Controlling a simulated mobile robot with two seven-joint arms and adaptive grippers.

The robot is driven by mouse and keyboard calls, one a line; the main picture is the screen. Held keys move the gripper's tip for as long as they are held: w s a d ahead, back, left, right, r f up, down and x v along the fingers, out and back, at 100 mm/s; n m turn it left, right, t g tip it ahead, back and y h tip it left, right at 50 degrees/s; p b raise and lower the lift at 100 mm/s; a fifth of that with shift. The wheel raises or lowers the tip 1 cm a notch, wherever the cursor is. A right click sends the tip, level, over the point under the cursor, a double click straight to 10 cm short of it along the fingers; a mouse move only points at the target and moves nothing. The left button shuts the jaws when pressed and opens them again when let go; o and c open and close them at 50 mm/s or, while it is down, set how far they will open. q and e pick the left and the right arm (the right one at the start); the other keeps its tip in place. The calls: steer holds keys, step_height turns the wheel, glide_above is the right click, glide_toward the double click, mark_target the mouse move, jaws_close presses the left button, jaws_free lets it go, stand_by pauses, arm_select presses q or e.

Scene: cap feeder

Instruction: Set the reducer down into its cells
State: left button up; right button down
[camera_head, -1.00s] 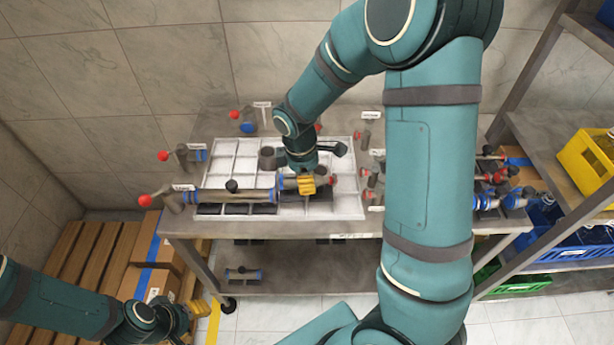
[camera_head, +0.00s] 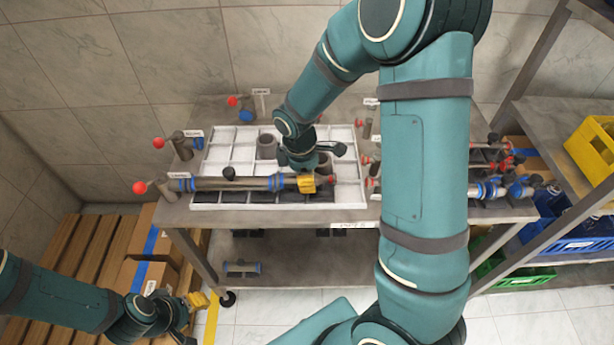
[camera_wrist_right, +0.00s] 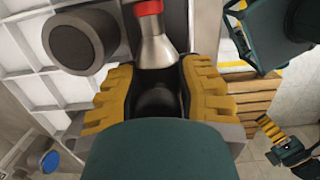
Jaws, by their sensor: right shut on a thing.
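My right gripper (camera_head: 308,184) is over the front row of the white divided tray (camera_head: 198,206); its yellow fingers are shut. In the right wrist view, the fingers (camera_wrist_right: 158,92) close around a dark round body, with a grey metal cone, the reducer (camera_wrist_right: 155,48), and its red cap just beyond. In the head view the reducer mostly hides behind the fingers; a red end (camera_head: 331,180) shows to their right. I cannot tell whether it touches the cell floor. My left gripper (camera_head: 196,301) is low at the left, away from the tray, its jaw opening unclear.
A long grey pipe (camera_head: 205,184) with blue rings lies along the tray's front, left of my right gripper. Grey cylinders stand in the tray, one at the back (camera_head: 267,147) and one beside my gripper (camera_head: 325,163). Red-capped fittings (camera_head: 365,160) line the right side.

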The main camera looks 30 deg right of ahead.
steer(key=shift+f+b, duration=0.35)
steer(key=shift+f, duration=0.2)
steer(key=c, duration=0.6)
jaws_free()
steer(key=shift+c, duration=0.2)
steer(key=r, duration=0.4)
steer(key=a+r, duration=0.1)
steer(key=r, duration=0.7)
steer(key=shift+w+a, duration=0.15)
steer(key=shift+w, duration=0.2)
